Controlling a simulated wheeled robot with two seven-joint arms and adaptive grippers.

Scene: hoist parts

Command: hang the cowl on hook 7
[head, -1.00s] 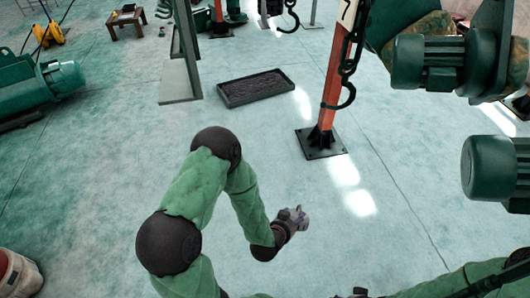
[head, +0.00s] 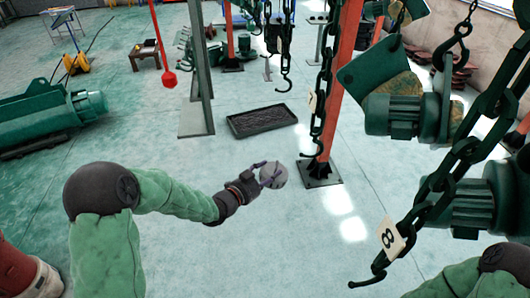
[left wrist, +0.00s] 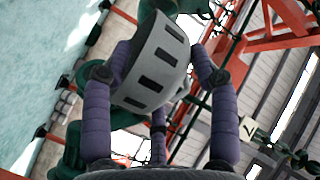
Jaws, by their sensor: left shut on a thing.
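The cowl (head: 273,175) is a grey rounded part, held in my left gripper (head: 262,178) in the middle of the head view. In the left wrist view the cowl (left wrist: 152,62) shows a pale band with dark slots, and the purple fingers (left wrist: 160,75) close around it. A black chain hook (head: 310,152) hangs beside the red post, right of and slightly above the cowl, apart from it. Its pale tag (head: 312,101) is unreadable in the head view. A tag that looks like a 7 (left wrist: 248,128) shows in the left wrist view. My right gripper is out of view.
A hook tagged 8 (head: 390,238) hangs on a thick chain at the lower right. Green motors (head: 405,115) hang at the right. The red post (head: 338,95) stands on a dark base plate.

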